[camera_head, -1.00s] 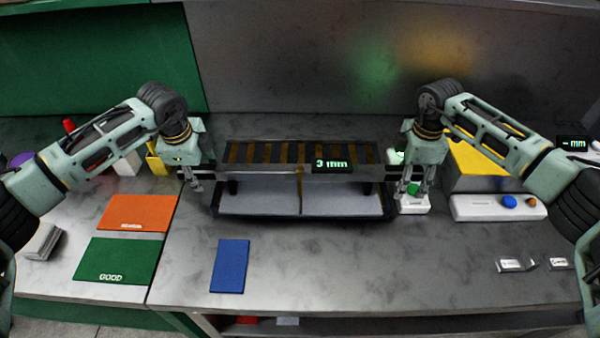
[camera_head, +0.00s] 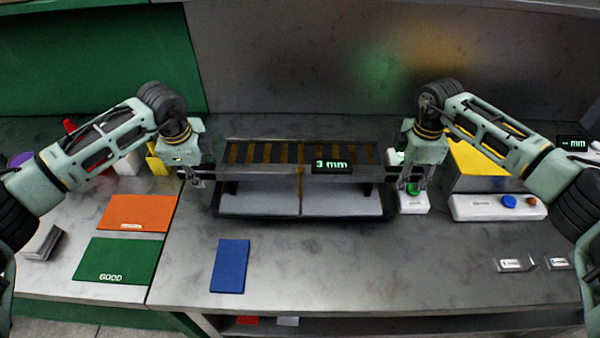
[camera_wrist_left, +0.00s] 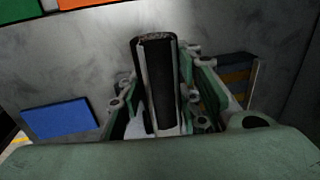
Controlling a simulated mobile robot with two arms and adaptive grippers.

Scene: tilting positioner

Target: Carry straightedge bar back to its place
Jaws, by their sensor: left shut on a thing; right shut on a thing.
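The straightedge bar (camera_head: 260,173) is a long grey bar that runs left to right across the middle of the bench in the head view. My left gripper (camera_head: 196,178) is shut on its left end. My right gripper (camera_head: 410,184) is shut on its right end. The left wrist view shows the bar (camera_wrist_left: 157,85) end-on as a dark upright shape between the fingers of my left gripper (camera_wrist_left: 160,110). The bar looks level. Whether it touches what lies under it, I cannot tell.
A dark tray (camera_head: 300,217) with grey panels lies under the bar, and a striped rack (camera_head: 290,152) is behind it. A "3 mm" display (camera_head: 332,166) is at the middle. Orange (camera_head: 137,212), green (camera_head: 117,261) and blue (camera_head: 230,266) mats lie left.

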